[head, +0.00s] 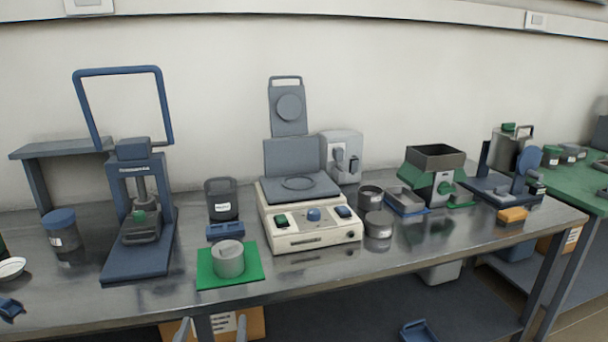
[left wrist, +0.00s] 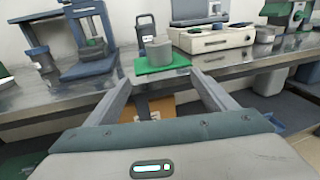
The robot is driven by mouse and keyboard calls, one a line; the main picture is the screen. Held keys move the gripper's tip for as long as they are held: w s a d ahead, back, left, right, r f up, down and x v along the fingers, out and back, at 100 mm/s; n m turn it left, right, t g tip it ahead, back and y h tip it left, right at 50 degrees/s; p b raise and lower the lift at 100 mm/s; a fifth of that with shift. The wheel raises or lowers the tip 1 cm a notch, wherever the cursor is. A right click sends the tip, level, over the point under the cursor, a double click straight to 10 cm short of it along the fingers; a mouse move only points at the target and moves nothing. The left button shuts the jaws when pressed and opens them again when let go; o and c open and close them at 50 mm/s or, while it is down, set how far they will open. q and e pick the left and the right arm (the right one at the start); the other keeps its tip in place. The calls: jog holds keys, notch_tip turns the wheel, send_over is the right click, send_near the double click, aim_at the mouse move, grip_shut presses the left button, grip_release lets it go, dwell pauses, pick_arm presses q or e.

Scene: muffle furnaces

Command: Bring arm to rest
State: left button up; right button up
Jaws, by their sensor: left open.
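My left gripper (head: 212,330) shows at the bottom edge of the head view, with only its two finger ends in sight. The fingers stand wide apart with nothing between them. In the left wrist view the open fingers (left wrist: 160,82) point towards the table's front edge, in front of the green mat (left wrist: 162,65) with a grey cylinder (left wrist: 160,50) on it. The gripper appears apart from the table and the things on it. My right gripper is in neither view.
A metal table (head: 400,262) spans the view. It bears a blue press (head: 140,200), the grey cylinder (head: 228,260) on its green mat (head: 255,270), a cream furnace unit (head: 310,225), and a green hopper device (head: 435,172). A cardboard box (head: 255,325) sits under the table.

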pick_arm(q)
notch_tip(320, 180, down, 29)
jog(key=n+g+h+p, duration=0.1)
jog(key=n+g+p, duration=0.5)
jog(key=n, duration=0.8)
jog(key=s+a+f+n+g+p, duration=0.1)
jog(key=s+f+n+g, duration=0.2)
jog(key=s+f+n, duration=0.6)
jog(key=s+a+f+n+g+h+p, duration=0.1)
jog(key=s+f+n+g+p, duration=0.1)
jog(key=s+f+n, duration=0.7)
jog(key=s+f+g, duration=0.1)
jog(key=s+f, duration=0.4)
jog(key=s, duration=0.3)
jog(key=shift+s+f+n, duration=0.3)
jog(key=shift+s+f, duration=0.05)
jog(key=shift+f, duration=0.05)
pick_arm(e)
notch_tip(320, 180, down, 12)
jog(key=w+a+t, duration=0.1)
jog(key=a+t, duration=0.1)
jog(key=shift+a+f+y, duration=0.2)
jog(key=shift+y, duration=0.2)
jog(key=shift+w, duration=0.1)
